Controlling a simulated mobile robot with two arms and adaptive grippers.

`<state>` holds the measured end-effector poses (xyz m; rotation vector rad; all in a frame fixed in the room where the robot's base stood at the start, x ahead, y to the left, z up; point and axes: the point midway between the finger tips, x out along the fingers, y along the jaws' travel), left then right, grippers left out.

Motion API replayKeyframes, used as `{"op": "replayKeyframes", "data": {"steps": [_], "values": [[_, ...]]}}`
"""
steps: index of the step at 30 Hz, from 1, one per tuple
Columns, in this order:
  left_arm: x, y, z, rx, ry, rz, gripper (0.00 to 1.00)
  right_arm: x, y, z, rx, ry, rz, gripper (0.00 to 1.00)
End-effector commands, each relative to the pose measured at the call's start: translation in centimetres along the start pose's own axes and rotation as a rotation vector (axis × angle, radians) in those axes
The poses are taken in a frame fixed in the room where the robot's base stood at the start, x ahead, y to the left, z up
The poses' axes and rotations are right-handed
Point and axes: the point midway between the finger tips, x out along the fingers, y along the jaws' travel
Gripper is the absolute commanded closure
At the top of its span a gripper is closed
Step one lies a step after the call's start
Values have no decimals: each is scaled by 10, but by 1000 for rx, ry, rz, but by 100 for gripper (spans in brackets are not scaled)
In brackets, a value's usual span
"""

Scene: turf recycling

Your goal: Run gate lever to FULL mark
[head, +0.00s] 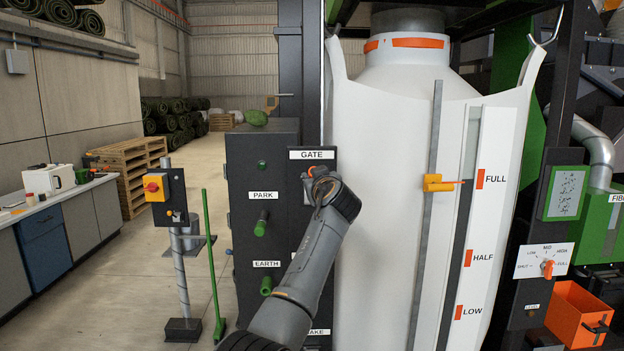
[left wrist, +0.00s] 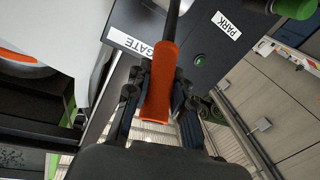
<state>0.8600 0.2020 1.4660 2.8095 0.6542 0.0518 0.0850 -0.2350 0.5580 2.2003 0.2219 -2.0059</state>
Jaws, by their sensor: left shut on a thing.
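The gate lever has an orange handle (left wrist: 161,85) that stands large in the left wrist view, beneath the GATE label (head: 312,155). My left gripper (head: 316,178) is shut on this handle, with a finger on each side of it. In the head view my wrist hides most of the lever. The FULL mark (head: 480,179) is an orange strip beside the upright sight slot of the white bag. The dark fill in the slot (head: 462,215) reaches about the FULL mark. An orange pointer (head: 440,183) on a grey rail sits level with it. My right gripper is out of view.
Green PARK (head: 261,222) and EARTH (head: 266,286) levers stick out of the dark cabinet. A switch post (head: 178,250) and green-handled broom (head: 214,270) stand at left.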

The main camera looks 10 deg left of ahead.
Motion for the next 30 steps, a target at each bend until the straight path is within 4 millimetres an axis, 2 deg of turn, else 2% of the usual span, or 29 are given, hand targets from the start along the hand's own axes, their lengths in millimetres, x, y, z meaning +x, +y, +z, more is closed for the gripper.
{"op": "replayKeyframes", "data": {"steps": [2,13,14,16,17,30], "values": [[0,1,-4,2,-22,-6,100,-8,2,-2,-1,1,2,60],[1,1,-4,4,-27,-7,100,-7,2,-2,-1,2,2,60],[1,1,-4,4,-27,-6,71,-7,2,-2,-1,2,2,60],[1,1,-4,4,-27,-7,57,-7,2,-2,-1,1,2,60],[1,1,-4,4,-27,-7,53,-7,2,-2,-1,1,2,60],[-5,2,-2,4,-28,-6,53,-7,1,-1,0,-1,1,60]]}}
